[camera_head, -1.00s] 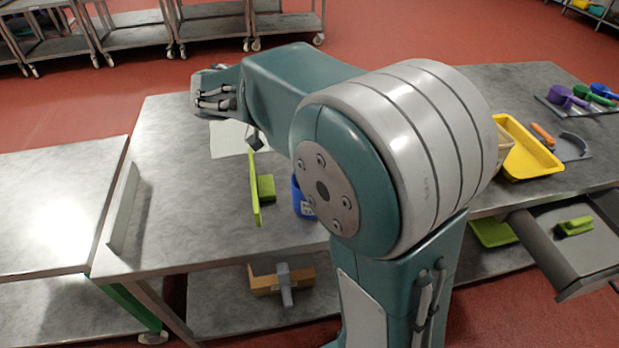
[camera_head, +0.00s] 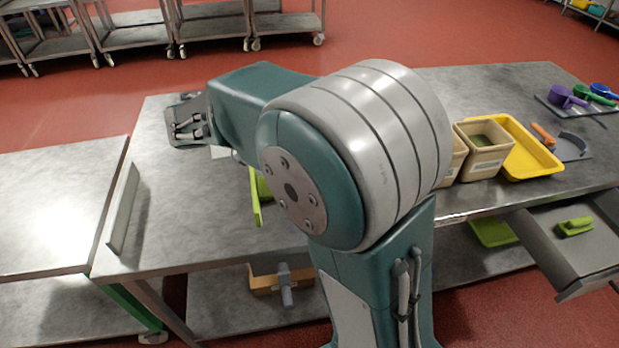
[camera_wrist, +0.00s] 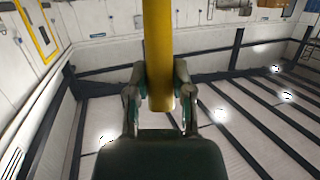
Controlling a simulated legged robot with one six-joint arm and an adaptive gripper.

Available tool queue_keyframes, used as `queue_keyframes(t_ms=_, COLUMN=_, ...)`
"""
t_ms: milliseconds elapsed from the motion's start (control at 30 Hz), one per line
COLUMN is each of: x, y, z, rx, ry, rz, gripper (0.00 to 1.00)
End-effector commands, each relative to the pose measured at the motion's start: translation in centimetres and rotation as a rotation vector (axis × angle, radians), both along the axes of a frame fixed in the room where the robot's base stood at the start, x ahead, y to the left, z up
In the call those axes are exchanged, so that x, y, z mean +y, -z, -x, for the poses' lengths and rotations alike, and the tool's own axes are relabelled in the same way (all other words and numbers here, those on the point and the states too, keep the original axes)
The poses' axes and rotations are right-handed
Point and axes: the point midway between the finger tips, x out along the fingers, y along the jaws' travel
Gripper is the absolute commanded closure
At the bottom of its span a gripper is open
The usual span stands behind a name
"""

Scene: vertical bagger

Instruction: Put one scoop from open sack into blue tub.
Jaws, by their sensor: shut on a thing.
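In the wrist view my gripper (camera_wrist: 160,100) is shut on a yellow bar-like thing (camera_wrist: 158,45), which looks like a handle. Its far end runs out of the top of the picture, so I cannot tell whether it is a scoop or whether it carries anything. The wrist camera faces walls and ceiling. In the head view my arm reaches to the left over the steel table (camera_head: 180,220), and the fingertips and yellow thing do not show. The blue tub is now hidden behind my arm. I cannot make out the open sack.
A lime-green tool (camera_head: 256,205) is partly behind my arm. Beige bins (camera_head: 487,158), a yellow tray (camera_head: 530,160) and coloured scoops (camera_head: 565,97) stand to the right. An upright metal plate (camera_head: 123,210) edges the left side. The table's front left is clear.

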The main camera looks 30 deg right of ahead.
Motion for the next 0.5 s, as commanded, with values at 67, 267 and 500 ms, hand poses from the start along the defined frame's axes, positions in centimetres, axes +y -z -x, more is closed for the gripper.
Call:
queue_keyframes(t_ms=67, x=0.0, y=0.0, z=0.0, rx=-0.001, ry=0.000, rz=0.001, gripper=1.00)
queue_keyframes(t_ms=267, x=0.1, y=0.0, z=0.0, rx=0.001, ry=0.000, rz=0.006, gripper=1.00)
queue_keyframes(t_ms=500, x=1.5, y=0.4, z=0.1, rx=-0.003, ry=-0.002, rz=0.082, gripper=1.00)
